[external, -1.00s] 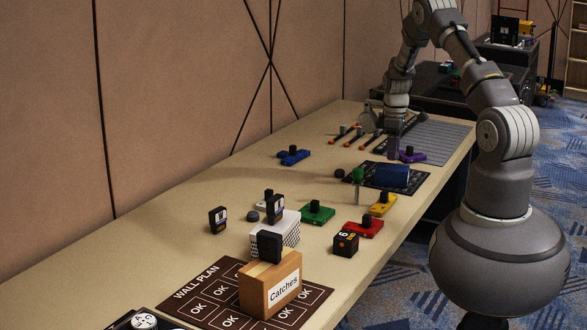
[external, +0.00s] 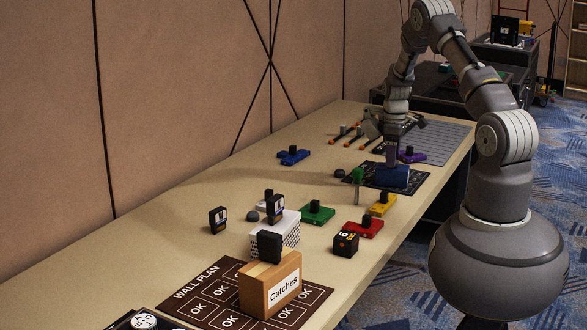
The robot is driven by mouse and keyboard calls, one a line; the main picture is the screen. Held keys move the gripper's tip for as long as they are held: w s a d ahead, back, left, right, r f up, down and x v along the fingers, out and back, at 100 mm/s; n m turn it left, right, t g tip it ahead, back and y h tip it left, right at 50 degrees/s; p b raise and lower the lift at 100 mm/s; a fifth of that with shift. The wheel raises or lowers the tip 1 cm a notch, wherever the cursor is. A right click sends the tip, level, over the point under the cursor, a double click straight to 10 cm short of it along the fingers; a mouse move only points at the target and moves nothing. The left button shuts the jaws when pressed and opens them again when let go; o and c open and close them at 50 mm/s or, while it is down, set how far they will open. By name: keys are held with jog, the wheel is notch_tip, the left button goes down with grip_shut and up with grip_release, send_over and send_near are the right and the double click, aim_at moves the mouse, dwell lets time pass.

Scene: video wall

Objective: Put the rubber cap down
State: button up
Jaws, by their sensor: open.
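Two small dark round pieces could be the rubber cap: one (external: 339,173) lies on the table left of the dark mat, the other (external: 253,216) beside the white perforated box. I cannot tell which it is. My gripper (external: 392,164) points down at the blue block (external: 393,176) on the dark mat (external: 415,183). It is open; its fingers are small and partly merge with the block, so contact is unclear. I see no cap between them.
A green upright piece (external: 358,177) stands close left of the blue block, and a purple piece (external: 411,156) behind it. Yellow (external: 382,205), red (external: 363,228) and green (external: 317,213) pieces stand nearer.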

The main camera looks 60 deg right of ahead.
notch_tip(320, 180, up, 12)
jog(key=p, duration=0.4)
jog(key=w+a+r+t+h, duration=0.1)
jog(key=w+a+r+t, duration=0.35)
jog(key=r, duration=0.65)
jog(key=w+a+r+t+h, duration=0.1)
jog(key=w+a+r, duration=0.5)
jog(key=r, duration=0.5)
jog(key=w+a+r+t+h, duration=0.15)
jog(key=w+a+r, duration=0.25)
jog(key=a+r, duration=0.5)
jog(key=s+a+r+t+y, duration=0.1)
jog(key=s+a+r, duration=0.3)
jog(key=r, duration=0.6)
jog(key=s+a+r+m+t+y, duration=0.1)
jog(key=s+a+r+t, duration=0.3)
jog(key=a+r, duration=0.4)
jog(key=s+a+r+t+y, duration=0.1)
jog(key=s+a+r+t, duration=0.2)
jog(key=r, duration=0.9)
jog(key=a, duration=0.3)
jog(key=shift+s+r+m, duration=0.35)
jog(key=shift+s+m, duration=0.05)
